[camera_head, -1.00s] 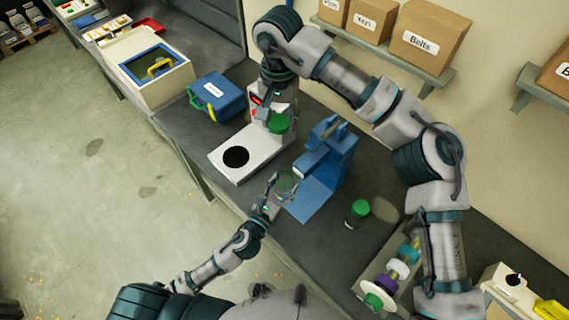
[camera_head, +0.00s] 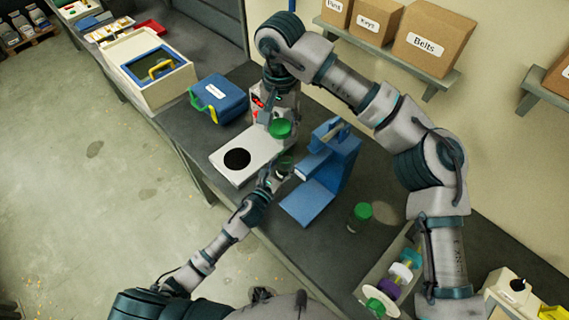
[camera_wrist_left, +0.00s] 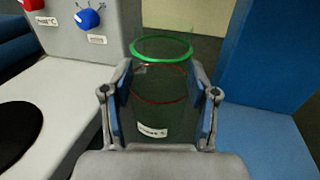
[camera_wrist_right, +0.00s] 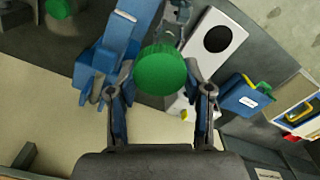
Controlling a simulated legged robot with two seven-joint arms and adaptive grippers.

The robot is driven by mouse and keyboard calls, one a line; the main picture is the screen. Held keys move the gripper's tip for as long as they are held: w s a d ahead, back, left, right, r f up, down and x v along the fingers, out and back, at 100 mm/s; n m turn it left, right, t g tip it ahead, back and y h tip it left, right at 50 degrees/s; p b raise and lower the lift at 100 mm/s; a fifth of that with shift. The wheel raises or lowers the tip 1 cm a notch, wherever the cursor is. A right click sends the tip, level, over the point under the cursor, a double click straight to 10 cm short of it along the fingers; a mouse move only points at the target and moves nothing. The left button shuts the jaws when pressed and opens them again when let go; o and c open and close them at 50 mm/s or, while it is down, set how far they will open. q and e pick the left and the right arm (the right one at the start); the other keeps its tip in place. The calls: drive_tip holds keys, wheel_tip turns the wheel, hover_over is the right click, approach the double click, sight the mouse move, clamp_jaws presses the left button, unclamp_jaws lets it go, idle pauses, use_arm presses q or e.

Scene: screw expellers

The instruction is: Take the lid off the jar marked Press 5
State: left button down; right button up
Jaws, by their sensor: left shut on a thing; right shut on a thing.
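A clear jar (camera_wrist_left: 160,100) with a green ring near its top and a small white label (camera_wrist_left: 152,132) is between the fingers of my left gripper (camera_head: 275,172), which is shut on it. The label is too small to read surely. In the head view the jar (camera_head: 284,165) is upright or nearly so, between the white base and the blue stand. My right gripper (camera_wrist_right: 162,82) is shut on a round green lid (camera_wrist_right: 160,68). In the head view that lid (camera_head: 280,129) is above the jar and apart from it. No lid shows on the jar.
A white machine base (camera_head: 222,165) with a black disc is left of the jar; a blue stand (camera_head: 322,175) is right. Another green-lidded jar (camera_head: 358,217) stands farther right. A blue case (camera_head: 217,98) sits behind. Boxes (camera_head: 433,40) are on the wall shelf.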

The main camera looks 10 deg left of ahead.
use_arm(q)
drive_tip(key=shift+c, duration=1.5)
unclamp_jaws()
drive_tip(key=shift+a, duration=0.1)
drive_tip(key=shift+s, duration=0.25)
drive_tip(key=v, duration=1.1)
drive_tip(key=shift+s+a+b, duration=0.1)
drive_tip(key=shift+b, duration=0.25)
drive_tip(key=shift+s, duration=0.15)
drive_tip(key=shift+r, duration=0.1)
